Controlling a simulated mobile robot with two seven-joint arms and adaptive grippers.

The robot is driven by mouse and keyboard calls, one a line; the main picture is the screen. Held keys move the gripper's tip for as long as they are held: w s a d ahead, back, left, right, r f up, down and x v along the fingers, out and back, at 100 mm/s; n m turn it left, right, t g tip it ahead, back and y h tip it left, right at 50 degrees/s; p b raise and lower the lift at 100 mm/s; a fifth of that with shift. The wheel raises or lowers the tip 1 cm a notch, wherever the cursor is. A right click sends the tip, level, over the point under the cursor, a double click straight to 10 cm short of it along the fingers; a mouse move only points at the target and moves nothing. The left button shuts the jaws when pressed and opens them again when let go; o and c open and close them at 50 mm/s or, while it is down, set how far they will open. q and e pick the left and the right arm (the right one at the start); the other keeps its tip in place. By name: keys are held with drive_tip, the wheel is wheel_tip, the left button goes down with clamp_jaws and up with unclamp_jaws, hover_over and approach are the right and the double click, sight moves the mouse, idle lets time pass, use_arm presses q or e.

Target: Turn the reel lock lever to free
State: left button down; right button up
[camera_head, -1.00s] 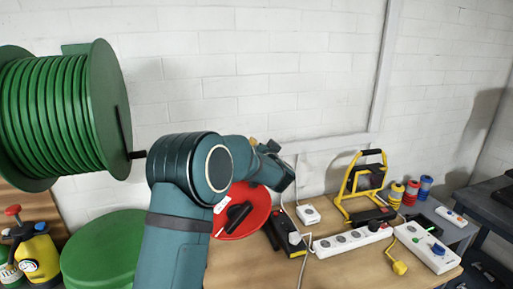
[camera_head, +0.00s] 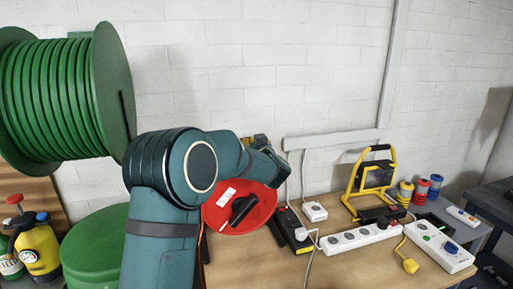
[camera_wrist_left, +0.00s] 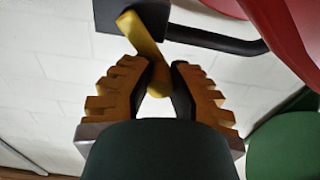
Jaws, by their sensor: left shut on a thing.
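The lock lever (camera_wrist_left: 142,38) is a short yellow bar on a dark mount in the left wrist view. My left gripper (camera_wrist_left: 162,76) is shut on its lower end, with one fingertip on each side; the lever looks tilted there. In the head view my left arm comes up from below and hides most of the gripper. A small yellow-brown bit shows above the wrist there; I cannot tell if it is finger or lever. The red reel (camera_head: 216,217) with a black handle is just below the wrist. My right gripper is not in view.
A large green hose reel (camera_head: 60,100) hangs at the left, above a green drum (camera_head: 95,250) and yellow sprayer (camera_head: 38,250). Power strips (camera_head: 360,238), a yellow work lamp (camera_head: 352,190) and cables crowd the bench at right. The bench's front (camera_head: 330,275) is bare.

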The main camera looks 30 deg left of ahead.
use_arm(q)
drive_tip(key=shift+s+a+f+n+b, duration=0.15)
drive_tip(key=shift+f+n+b, duration=0.15)
drive_tip(key=shift+n+b, duration=0.15)
drive_tip(key=shift+s+a+f+n+b, duration=0.1)
drive_tip(key=shift+f+n+b, duration=0.2)
drive_tip(key=shift+n, duration=0.25)
drive_tip(key=shift+s+a+f+n+b, duration=0.15)
drive_tip(key=shift+f+n+b, duration=0.1)
drive_tip(key=shift+n+b, duration=0.7)
drive_tip(key=shift+s+a+f+n+b, duration=0.15)
drive_tip(key=shift+f+n+b, duration=0.1)
drive_tip(key=shift+n+b, duration=0.65)
drive_tip(key=shift+d+n, duration=0.1)
drive_tip(key=shift+n, duration=0.15)
drive_tip(key=c, duration=0.8)
unclamp_jaws()
drive_tip(key=shift+c, duration=0.2)
wheel_tip(320, 180, up, 10)
drive_tip(key=shift+f, duration=0.1)
